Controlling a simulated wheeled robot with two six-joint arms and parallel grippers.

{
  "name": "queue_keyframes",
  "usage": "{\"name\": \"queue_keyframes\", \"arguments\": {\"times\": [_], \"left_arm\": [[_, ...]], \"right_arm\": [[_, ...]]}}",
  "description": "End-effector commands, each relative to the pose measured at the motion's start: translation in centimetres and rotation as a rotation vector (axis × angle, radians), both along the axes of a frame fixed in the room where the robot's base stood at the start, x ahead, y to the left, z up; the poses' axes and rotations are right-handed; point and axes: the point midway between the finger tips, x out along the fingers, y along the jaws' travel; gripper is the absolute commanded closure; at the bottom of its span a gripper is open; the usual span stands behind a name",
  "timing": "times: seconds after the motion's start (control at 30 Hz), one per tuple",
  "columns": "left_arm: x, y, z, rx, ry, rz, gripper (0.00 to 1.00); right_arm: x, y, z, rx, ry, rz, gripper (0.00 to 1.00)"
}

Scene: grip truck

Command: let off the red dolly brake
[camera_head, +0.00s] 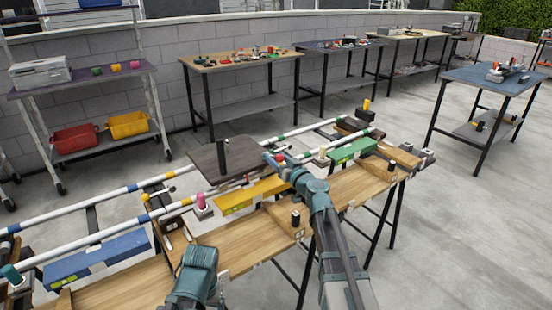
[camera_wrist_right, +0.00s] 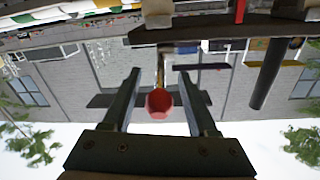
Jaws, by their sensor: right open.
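A red ball knob (camera_wrist_right: 159,103) on a thin yellowish stem shows in the right wrist view, between the two dark fingers of my right gripper (camera_wrist_right: 160,78). The fingers stand apart, with a visible gap on each side of the knob. In the head view my right gripper (camera_head: 277,161) is at the right end of the dolly's dark flat platform (camera_head: 212,160), over the white rails; the knob is not clear there. My left arm shows only as a teal link at the bottom; its gripper is not visible.
The wooden bench (camera_head: 245,236) carries white rails (camera_head: 120,228), a yellow block (camera_head: 252,192), a green block (camera_head: 352,150) and a blue block (camera_head: 97,257). A black post stands on the platform. Other worktables (camera_head: 238,60) and a shelf cart (camera_head: 84,82) stand behind.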

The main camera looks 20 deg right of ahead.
Motion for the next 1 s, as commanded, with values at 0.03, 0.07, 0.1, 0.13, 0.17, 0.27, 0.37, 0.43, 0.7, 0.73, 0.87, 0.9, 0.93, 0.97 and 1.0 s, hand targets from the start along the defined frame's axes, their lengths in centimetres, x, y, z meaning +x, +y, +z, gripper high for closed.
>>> {"name": "queue_keyframes", "arguments": {"times": [0.03, 0.07, 0.1, 0.13, 0.17, 0.27, 0.37, 0.43, 0.7, 0.73, 0.87, 0.9, 0.93, 0.97, 1.0], "left_arm": [[0.0, 0.0, 0.0, 0.0, 0.0, 0.0, 0.19], [0.0, 0.0, 0.0, 0.0, 0.0, 0.0, 0.19], [0.0, 0.0, 0.0, 0.0, 0.0, 0.0, 0.19], [0.0, 0.0, 0.0, 0.0, 0.0, 0.0, 0.19], [0.0, 0.0, 0.0, 0.0, 0.0, 0.0, 0.19], [0.0, 0.0, 0.0, 0.0, 0.0, 0.0, 0.19], [0.0, 0.0, 0.0, 0.0, 0.0, 0.0, 0.19], [0.0, 0.0, 0.0, 0.0, 0.0, 0.0, 0.19], [0.0, 0.0, 0.0, 0.0, 0.0, 0.0, 0.19], [0.0, 0.0, 0.0, 0.0, 0.0, 0.0, 0.19], [0.0, 0.0, 0.0, 0.0, 0.0, 0.0, 0.19], [0.0, 0.0, 0.0, 0.0, 0.0, 0.0, 0.19], [0.0, 0.0, 0.0, 0.0, 0.0, 0.0, 0.19], [0.0, 0.0, 0.0, 0.0, 0.0, 0.0, 0.19], [0.0, 0.0, 0.0, 0.0, 0.0, 0.0, 0.19]], "right_arm": [[0.09, 0.02, 0.0, 0.0, 0.0, 0.0, 0.41], [0.08, 0.03, 0.0, 0.0, 0.0, 0.0, 0.41], [0.07, 0.03, 0.0, 0.0, 0.0, 0.0, 0.41], [0.06, 0.03, 0.0, 0.0, 0.0, 0.0, 0.41], [0.05, 0.03, 0.0, 0.0, 0.0, 0.0, 0.41], [0.05, 0.02, 0.0, 0.0, 0.0, 0.0, 0.43], [0.05, 0.02, 0.0, 0.0, 0.0, 0.0, 0.61], [0.04, 0.01, 0.0, 0.0, 0.0, 0.0, 0.74], [0.04, 0.01, 0.0, 0.0, 0.0, 0.0, 1.0], [0.04, 0.01, 0.0, 0.0, 0.0, 0.0, 1.0], [0.03, 0.01, 0.0, 0.0, 0.0, 0.0, 1.0], [0.03, 0.01, 0.0, 0.0, 0.0, 0.0, 1.0], [0.03, 0.01, 0.0, 0.0, 0.0, 0.0, 1.0], [0.03, 0.01, 0.0, 0.0, 0.0, 0.0, 1.0], [0.03, 0.01, 0.0, 0.0, 0.0, 0.0, 1.0]]}}
